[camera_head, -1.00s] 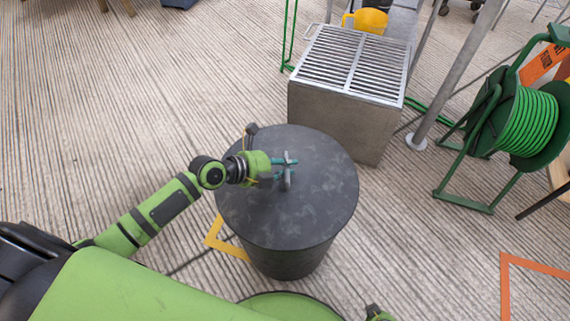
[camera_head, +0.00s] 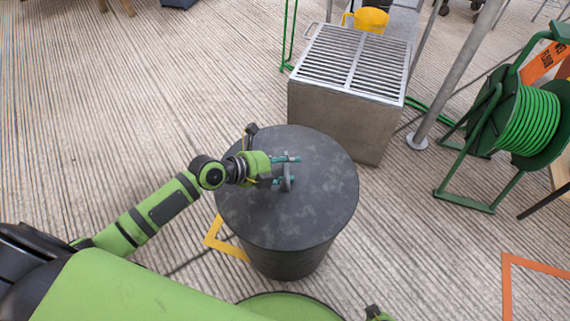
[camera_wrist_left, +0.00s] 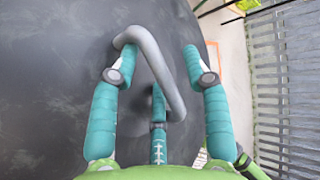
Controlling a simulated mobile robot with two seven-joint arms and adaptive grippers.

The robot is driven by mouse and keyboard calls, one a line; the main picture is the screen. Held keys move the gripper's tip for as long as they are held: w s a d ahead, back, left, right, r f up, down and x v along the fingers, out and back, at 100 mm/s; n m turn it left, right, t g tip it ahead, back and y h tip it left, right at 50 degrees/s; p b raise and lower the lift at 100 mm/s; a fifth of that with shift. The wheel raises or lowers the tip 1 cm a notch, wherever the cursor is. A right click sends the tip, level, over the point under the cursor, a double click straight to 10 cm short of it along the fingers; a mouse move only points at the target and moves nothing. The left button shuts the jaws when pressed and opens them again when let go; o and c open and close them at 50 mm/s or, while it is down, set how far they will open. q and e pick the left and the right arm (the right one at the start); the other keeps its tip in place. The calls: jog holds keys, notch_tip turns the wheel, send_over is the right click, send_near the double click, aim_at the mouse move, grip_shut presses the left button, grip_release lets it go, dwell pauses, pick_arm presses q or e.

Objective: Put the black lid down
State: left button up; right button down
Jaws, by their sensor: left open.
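The black lid (camera_head: 320,205) is a round dark disc lying flat on top of a dark drum (camera_head: 285,263). A grey bar handle stands up from the lid near its middle. My left gripper (camera_head: 286,170) is over the lid at this handle, with its fingers spread. In the left wrist view the teal fingers (camera_wrist_left: 158,88) stand apart around the grey handle (camera_wrist_left: 155,65), and the lid's dark surface (camera_wrist_left: 50,80) fills the left side. I cannot tell whether any finger touches the handle. My right gripper does not show clearly.
A concrete block with a metal grate (camera_head: 352,62) stands just behind the drum, with a yellow pot (camera_head: 371,20) beyond it. A green hose reel (camera_head: 525,120) and a metal pole (camera_head: 455,75) are at the right. The striped floor at the left is clear.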

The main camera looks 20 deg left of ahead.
pick_arm(q)
jog(key=shift+v, duration=4)
